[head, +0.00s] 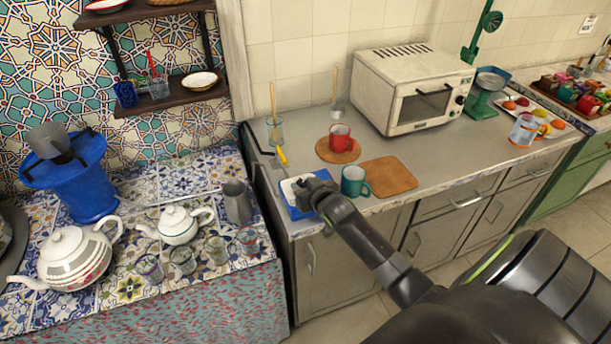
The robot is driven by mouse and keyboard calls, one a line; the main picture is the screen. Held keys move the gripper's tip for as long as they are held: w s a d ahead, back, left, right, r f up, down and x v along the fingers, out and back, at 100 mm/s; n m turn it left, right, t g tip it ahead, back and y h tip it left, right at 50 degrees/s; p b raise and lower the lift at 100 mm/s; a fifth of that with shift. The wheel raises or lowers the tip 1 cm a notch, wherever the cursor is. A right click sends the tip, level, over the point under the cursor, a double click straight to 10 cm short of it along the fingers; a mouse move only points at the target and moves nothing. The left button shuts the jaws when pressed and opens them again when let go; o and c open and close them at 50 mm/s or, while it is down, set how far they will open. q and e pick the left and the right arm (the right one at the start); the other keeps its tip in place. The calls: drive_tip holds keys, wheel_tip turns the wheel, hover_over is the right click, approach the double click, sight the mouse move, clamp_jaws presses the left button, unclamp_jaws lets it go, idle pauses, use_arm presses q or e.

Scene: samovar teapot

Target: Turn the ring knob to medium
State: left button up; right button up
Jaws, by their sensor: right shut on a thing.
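A small blue unit (290,208) with a white top (288,187) sits at the left front corner of the grey counter. It looks like the ring, but its knob cannot be made out. My right gripper (304,187) reaches in from the lower right and is over the right part of this unit. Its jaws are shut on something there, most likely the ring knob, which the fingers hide. The knob's setting cannot be read. My left gripper is not in view.
A teal mug (354,181) stands close to the right of my right gripper, beside a brown board (389,177). A red mug (340,137) and a glass jar (275,130) stand behind. Teapots and glasses stand on the tiled counter (130,287) at left.

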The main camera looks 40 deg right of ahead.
drive_tip(key=shift+a+m+h, duration=0.15)
drive_tip(key=shift+m+h, duration=0.35)
drive_tip(key=shift+h, duration=0.1)
drive_tip(key=shift+a+f+m+g+h, duration=0.1)
drive_tip(key=shift+m+g+h, duration=0.3)
drive_tip(key=shift+m+h, duration=0.5)
drive_tip(key=m+g+h+b, duration=0.1)
drive_tip(key=b, duration=0.1)
drive_tip(key=m+g+h+b, duration=0.1)
drive_tip(key=m+h+b, duration=0.1)
drive_tip(key=b, duration=0.1)
drive_tip(key=m+g+h+b, duration=0.1)
drive_tip(key=m+h+b, duration=0.1)
drive_tip(key=shift+w+a+f, duration=0.15)
drive_tip(key=shift+w+a, duration=0.15)
drive_tip(key=shift+r+m+g+h+b, duration=0.2)
drive_tip(key=shift+m+g+h+b, duration=0.6)
drive_tip(key=shift+m+g+b, duration=0.45)
drive_tip(key=o, duration=1)
drive_tip(key=shift+r, duration=0.1)
